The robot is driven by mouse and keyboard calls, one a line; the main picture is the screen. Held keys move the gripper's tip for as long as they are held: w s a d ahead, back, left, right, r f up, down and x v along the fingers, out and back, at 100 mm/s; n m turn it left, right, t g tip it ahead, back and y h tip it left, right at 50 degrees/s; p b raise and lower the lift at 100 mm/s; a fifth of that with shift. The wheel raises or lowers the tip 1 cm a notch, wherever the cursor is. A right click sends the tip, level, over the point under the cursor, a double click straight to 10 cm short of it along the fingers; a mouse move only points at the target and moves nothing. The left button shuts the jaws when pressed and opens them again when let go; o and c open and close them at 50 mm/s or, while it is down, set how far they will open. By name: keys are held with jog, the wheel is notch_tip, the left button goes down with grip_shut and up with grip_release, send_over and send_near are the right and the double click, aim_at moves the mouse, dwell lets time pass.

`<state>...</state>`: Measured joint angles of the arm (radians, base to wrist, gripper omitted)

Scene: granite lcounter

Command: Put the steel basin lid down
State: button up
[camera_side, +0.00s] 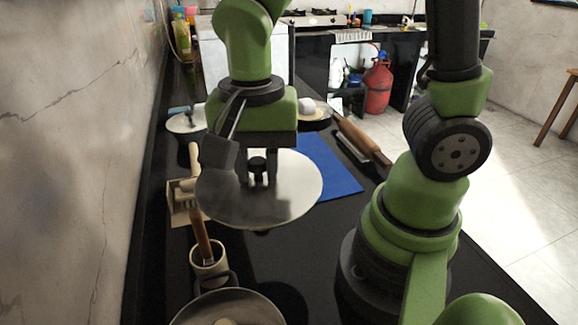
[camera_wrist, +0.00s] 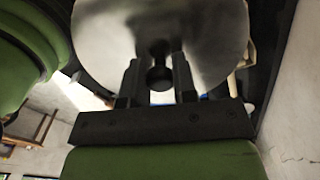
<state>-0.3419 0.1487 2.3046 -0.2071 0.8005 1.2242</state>
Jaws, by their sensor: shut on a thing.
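The steel basin lid (camera_side: 290,185) is a round, shiny disc with a black knob (camera_side: 257,164) at its middle. My gripper (camera_side: 257,180) is above it with its two fingers shut on the knob. The lid hangs in the air over the dark counter, close to level. In the wrist view the lid (camera_wrist: 105,35) fills the top middle, and the knob (camera_wrist: 159,75) sits between the fingertips of my gripper (camera_wrist: 159,80). The lid hides part of the counter and of the blue mat below it.
A blue mat (camera_side: 335,170) lies behind the lid. A steel basin (camera_side: 255,305) stands at the front, with a cup (camera_side: 208,262) holding a brown-handled tool behind it. A wooden box (camera_side: 181,210) is left, a rolling pin (camera_side: 362,138) right. The wall (camera_side: 70,180) bounds the left.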

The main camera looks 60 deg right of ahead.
jog(key=w+d+f+m, duration=0.2)
jog(key=w+d+f, duration=0.15)
jog(key=d, duration=0.65)
jog(key=w+d+f+m, duration=0.1)
jog(key=w+d+f, duration=0.1)
jog(key=w+d, duration=0.5)
jog(key=w+d+f+m, duration=0.2)
jog(key=d, duration=1)
jog(key=f, duration=0.3)
jog(key=d+f, duration=0.1)
jog(key=f, duration=0.2)
jog(key=shift+s+d, duration=0.15)
jog(key=shift+s, duration=0.05)
jog(key=shift+f, duration=2.2)
jog(key=shift+f, duration=0.15)
jog(key=o, duration=0.9)
